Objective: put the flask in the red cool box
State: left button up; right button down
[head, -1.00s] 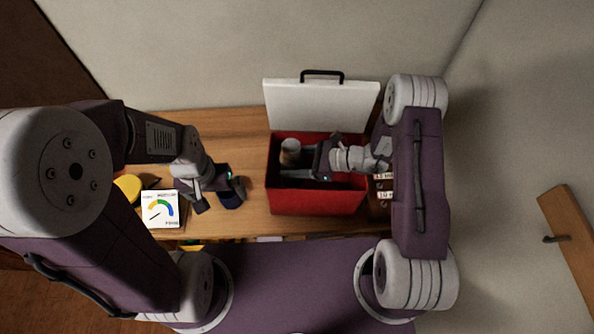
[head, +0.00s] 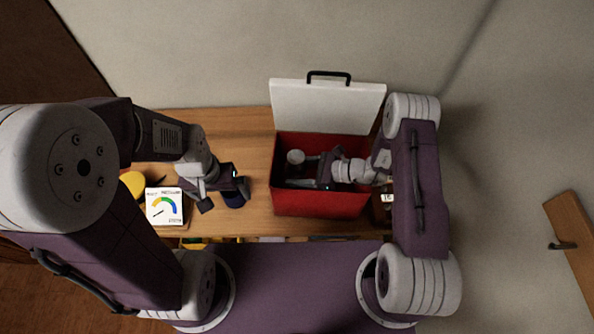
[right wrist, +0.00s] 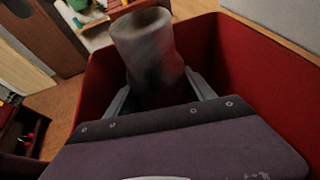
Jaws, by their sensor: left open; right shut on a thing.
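The flask (head: 295,157) is a grey cylinder in the left part of the red cool box (head: 320,203), whose white lid (head: 327,107) stands open at the back. My right gripper (head: 303,172) reaches into the box from the right and is shut on the flask. In the right wrist view, the flask (right wrist: 148,45) stands between the two fingers, with red box walls on both sides. Its lower part is hidden, so I cannot tell whether it touches the box floor.
A white card with a coloured dial (head: 164,207) and a yellow round thing (head: 132,184) are at the left of the wooden counter (head: 258,128). Small labelled items (head: 387,198) sit right of the box. Some bare counter shows left of the box.

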jog(key=shift+f, duration=0.15)
jog(key=c, duration=0.6)
grip_release()
